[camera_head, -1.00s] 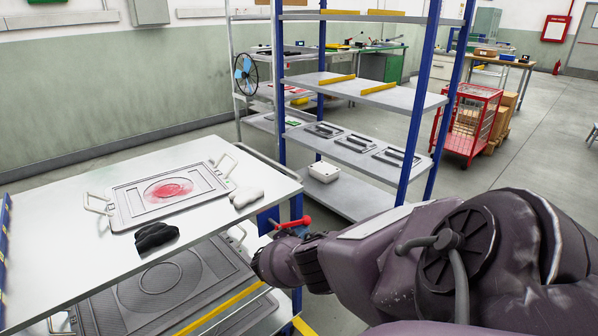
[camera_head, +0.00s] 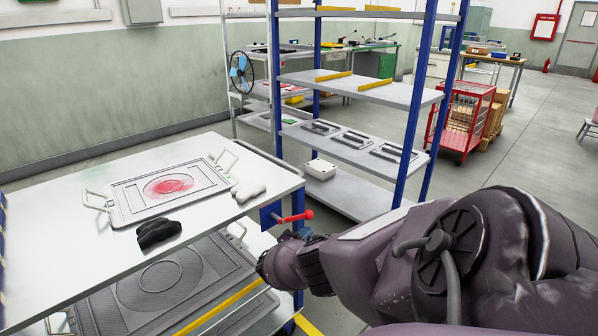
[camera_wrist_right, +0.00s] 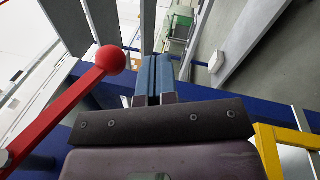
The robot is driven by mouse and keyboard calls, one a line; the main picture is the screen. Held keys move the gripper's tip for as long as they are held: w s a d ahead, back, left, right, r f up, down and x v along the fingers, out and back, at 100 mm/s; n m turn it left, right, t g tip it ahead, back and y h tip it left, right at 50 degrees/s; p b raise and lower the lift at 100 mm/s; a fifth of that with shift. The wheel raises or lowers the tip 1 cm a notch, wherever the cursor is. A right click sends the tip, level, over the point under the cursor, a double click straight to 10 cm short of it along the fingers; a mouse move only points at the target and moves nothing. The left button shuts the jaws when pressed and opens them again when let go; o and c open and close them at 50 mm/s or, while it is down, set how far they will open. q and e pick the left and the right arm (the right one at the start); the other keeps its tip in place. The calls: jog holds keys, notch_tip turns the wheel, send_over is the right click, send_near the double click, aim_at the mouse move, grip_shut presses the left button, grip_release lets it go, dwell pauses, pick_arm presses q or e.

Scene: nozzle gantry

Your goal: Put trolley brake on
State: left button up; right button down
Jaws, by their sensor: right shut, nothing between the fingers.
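A red lever with a round red knob (camera_head: 308,214) sticks out to the right from the blue corner post of the near trolley (camera_head: 298,200). In the right wrist view the lever (camera_wrist_right: 60,115) rises from lower left to its knob (camera_wrist_right: 111,58), left of the fingers. My right gripper (camera_head: 303,232) is just below the knob in the head view, partly hidden by my own wrist. Its blue fingers (camera_wrist_right: 153,78) are closed together with nothing between them. The knob looks close beside the fingers; I cannot tell whether they touch. My left gripper is not in view.
The trolley top holds a framed tray (camera_head: 168,188) with a red stain, a black glove (camera_head: 158,233) and a white one (camera_head: 248,190). A blue-posted shelf rack (camera_head: 350,146) stands behind. A red cage cart (camera_head: 458,122) is at right. Open floor lies between.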

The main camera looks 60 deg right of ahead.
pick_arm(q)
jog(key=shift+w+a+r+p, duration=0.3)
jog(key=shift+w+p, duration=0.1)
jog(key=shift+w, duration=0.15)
pick_arm(e)
jog(key=v, duration=1)
jog(key=shift+a+f, duration=0.2)
jog(key=shift+f, duration=0.1)
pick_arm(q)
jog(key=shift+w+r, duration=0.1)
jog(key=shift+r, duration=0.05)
pick_arm(e)
jog(key=shift+a, duration=0.1)
